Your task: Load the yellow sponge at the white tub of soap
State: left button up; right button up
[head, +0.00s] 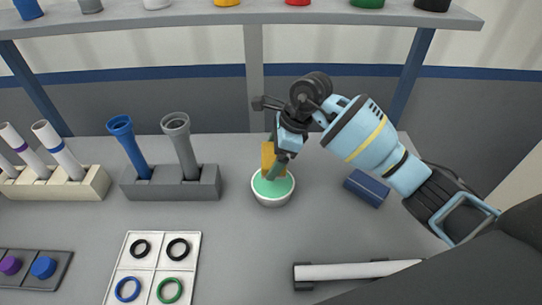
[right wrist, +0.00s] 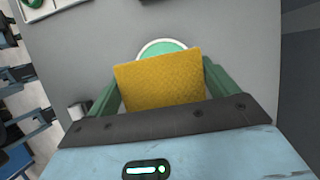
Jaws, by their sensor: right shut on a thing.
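The yellow sponge (right wrist: 160,80) is between the green fingers of my right gripper (head: 274,160), which is shut on it. In the head view the sponge (head: 267,158) is upright, at the white tub of soap (head: 272,200). The tub is a round white bowl with green soap inside. The sponge's lower end overlaps the soap in the picture; I cannot tell whether it touches. In the right wrist view the tub (right wrist: 162,43) shows beyond the sponge, partly hidden by it. My left gripper is not in the head view.
A grey holder (head: 205,187) with blue and grey pipes stands left of the tub. A blue block (head: 366,188) lies to the right. A white tray (head: 136,263) with several rings and a white pipe (head: 350,270) lie in front. A shelf (head: 200,17) spans the back.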

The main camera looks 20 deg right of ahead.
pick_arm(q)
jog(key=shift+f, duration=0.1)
pick_arm(e)
jog(key=shift+f, duration=0.1)
jog(key=b, duration=0.2)
send_over(268, 183)
jog(key=d, duration=0.1)
jog(key=shift+d+f, duration=0.15)
jog(key=shift+f, duration=2.7)
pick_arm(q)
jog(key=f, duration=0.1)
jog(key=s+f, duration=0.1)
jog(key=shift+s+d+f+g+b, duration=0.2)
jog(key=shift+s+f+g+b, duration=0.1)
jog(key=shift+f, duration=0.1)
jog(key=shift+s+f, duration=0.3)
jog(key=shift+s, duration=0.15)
pick_arm(e)
jog(key=shift+f, duration=0.2)
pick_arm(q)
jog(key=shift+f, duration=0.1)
pick_arm(e)
jog(key=shift+f, duration=0.2)
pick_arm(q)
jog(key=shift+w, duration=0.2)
pick_arm(e)
jog(key=shift+f, duration=0.15)
